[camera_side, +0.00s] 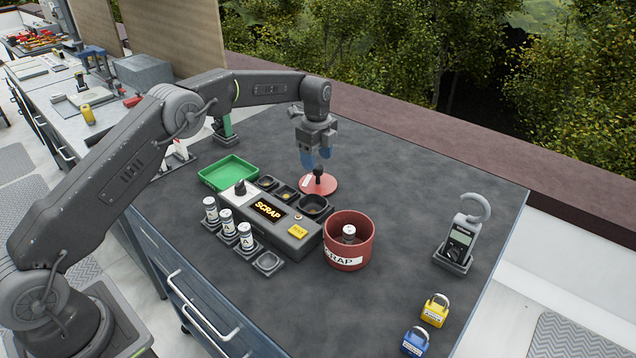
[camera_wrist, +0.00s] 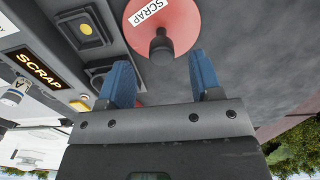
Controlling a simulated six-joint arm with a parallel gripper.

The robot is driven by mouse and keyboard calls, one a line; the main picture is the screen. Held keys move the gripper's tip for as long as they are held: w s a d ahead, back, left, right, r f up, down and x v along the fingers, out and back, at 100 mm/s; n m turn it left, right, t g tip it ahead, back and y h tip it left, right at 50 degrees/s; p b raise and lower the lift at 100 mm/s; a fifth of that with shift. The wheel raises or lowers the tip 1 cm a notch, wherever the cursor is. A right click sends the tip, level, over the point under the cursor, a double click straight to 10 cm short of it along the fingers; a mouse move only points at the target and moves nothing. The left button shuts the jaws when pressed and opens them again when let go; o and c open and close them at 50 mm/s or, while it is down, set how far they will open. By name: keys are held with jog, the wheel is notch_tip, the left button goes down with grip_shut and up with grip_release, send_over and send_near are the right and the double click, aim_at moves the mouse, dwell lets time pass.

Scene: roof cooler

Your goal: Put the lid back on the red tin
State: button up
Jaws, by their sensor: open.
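The red tin (camera_side: 349,250) stands open on the dark table with a white label on its side. A small cylinder (camera_side: 349,232) with a light and dark wrap stands inside it. The red lid (camera_side: 318,184) lies flat on the table behind the tin, its black knob pointing up. In the wrist view the lid (camera_wrist: 180,25) shows a SCRAP label, and its knob (camera_wrist: 161,48) is just beyond the fingertips. My gripper (camera_side: 316,160) has blue fingers and is just above the knob. In the wrist view my gripper (camera_wrist: 162,75) is open and empty, fingers apart. Contact with the knob is not visible.
A grey box with a SCRAP display (camera_side: 269,209) stands left of the tin, with several labelled cylinders (camera_side: 227,222) before it. A green tray (camera_side: 229,172) is behind. A meter (camera_side: 459,240) and yellow (camera_side: 434,310) and blue (camera_side: 415,341) padlocks stand at right. The table between is clear.

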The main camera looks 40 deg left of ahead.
aim_at(318, 166)
jog(key=shift+d+f, duration=0.1)
jog(key=shift+f, duration=2.85)
jog(key=shift+c, duration=0.3)
jog(key=c, duration=1)
jog(key=shift+w+r, duration=0.1)
jog(key=shift+r, duration=0.05)
